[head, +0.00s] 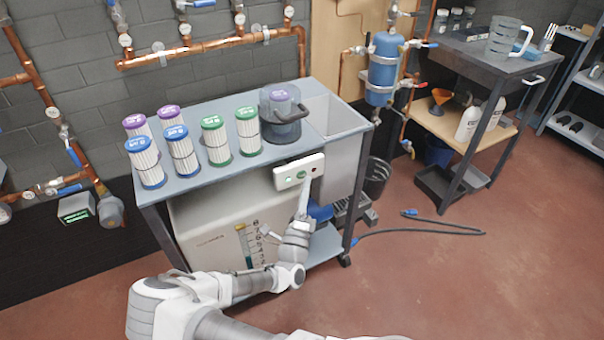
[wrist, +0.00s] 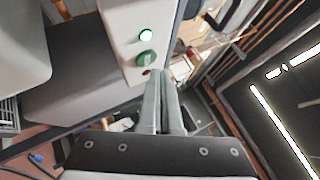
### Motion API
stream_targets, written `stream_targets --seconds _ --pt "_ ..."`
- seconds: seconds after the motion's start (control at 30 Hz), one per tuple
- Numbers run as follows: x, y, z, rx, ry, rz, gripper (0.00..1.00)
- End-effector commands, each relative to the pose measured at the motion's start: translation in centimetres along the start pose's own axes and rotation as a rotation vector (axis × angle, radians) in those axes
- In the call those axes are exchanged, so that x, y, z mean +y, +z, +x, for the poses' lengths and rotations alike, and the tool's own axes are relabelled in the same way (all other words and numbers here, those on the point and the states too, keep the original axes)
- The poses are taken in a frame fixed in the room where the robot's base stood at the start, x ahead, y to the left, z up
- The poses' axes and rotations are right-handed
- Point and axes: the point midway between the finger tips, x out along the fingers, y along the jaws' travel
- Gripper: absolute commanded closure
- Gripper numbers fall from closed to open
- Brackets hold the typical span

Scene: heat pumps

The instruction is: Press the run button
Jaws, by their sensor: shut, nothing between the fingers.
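A white control panel (head: 291,183) is fixed to the front edge of the grey cart. It carries a green button (head: 302,175) in the middle and a small dark red one (head: 314,170) to its right. In the wrist view the panel (wrist: 122,30) shows a lit green light (wrist: 145,34), the green button (wrist: 147,59) and a dark red spot by the fingers. Labels are unreadable, so I cannot tell which control is run. My gripper (head: 305,187) is shut and empty, its fingertips (wrist: 161,74) close to the panel's lower right part. Contact cannot be told.
The cart top (head: 200,186) holds several white filter cartridges with blue, purple and green caps, and a clear housing (head: 283,128). A cream tank (head: 208,235) stands below.

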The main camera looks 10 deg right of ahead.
Motion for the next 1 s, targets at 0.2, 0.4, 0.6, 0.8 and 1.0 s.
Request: stream_targets --seconds 0.2,0.4,0.6,0.8,1.0 --pt "0.0 0.0 0.0 0.000 0.000 0.000 1.00" --pt "-0.7 -0.5 -0.8 -0.001 0.001 -0.001 1.00" --pt "-1.8 -1.5 -2.2 -0.001 0.001 -0.001 1.00" --pt "-2.5 -2.4 -3.4 0.000 0.001 -0.001 1.00" --pt "-2.5 -2.5 -3.5 0.000 0.000 0.001 1.00"
